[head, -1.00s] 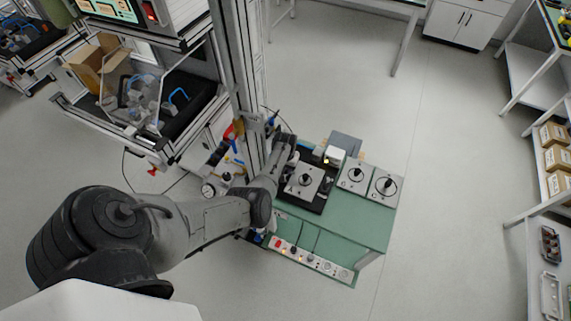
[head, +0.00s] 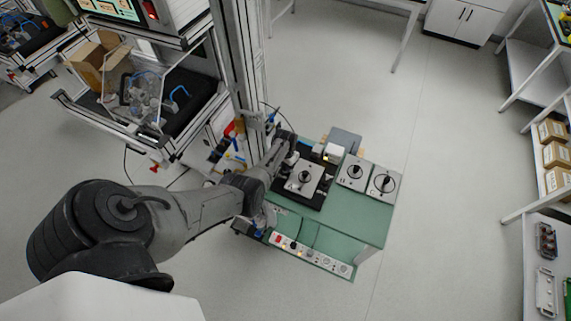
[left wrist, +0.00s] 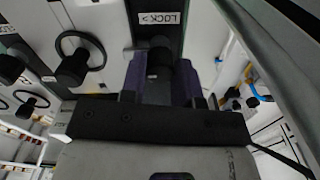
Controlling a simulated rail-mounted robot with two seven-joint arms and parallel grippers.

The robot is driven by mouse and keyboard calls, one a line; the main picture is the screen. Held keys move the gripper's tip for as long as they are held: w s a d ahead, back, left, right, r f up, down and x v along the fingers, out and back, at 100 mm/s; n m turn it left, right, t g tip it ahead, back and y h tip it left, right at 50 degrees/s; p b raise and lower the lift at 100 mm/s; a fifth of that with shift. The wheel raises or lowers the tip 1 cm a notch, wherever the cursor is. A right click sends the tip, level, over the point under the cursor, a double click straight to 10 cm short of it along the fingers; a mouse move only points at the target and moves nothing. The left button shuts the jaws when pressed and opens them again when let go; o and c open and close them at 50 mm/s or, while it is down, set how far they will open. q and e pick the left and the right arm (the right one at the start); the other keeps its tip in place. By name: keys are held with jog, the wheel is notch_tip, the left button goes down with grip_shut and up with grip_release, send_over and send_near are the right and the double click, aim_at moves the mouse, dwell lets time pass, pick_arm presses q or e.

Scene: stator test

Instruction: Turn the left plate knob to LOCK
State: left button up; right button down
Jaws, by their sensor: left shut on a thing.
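A black knob (left wrist: 159,58) shows in the left wrist view, below a white label reading LOCK (left wrist: 162,18) on a dark panel. My left gripper (left wrist: 160,82) has its two purple-grey fingers on either side of this knob and is shut on it. The fingers hide part of the knob, so its exact angle is unclear. In the head view my left gripper (head: 285,158) is at the back left of the green bench (head: 345,218), beside a black-based plate with a dark knob (head: 304,176). The knob in its grip is hidden there. My right gripper is not in view.
Two more grey plates with round dark dials (head: 355,172) (head: 385,183) stand to the right on the bench. A power strip (head: 310,253) runs along its front edge. A metal frame post (head: 240,80) rises close behind my left arm.

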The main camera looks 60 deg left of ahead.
pick_arm(q)
jog(key=o, duration=0.9)
jog(key=shift+o, duration=0.2)
notch_tip(320, 180, up, 14)
jog(key=p, duration=0.3)
jog(key=shift+f, duration=0.1)
dwell(0.4)
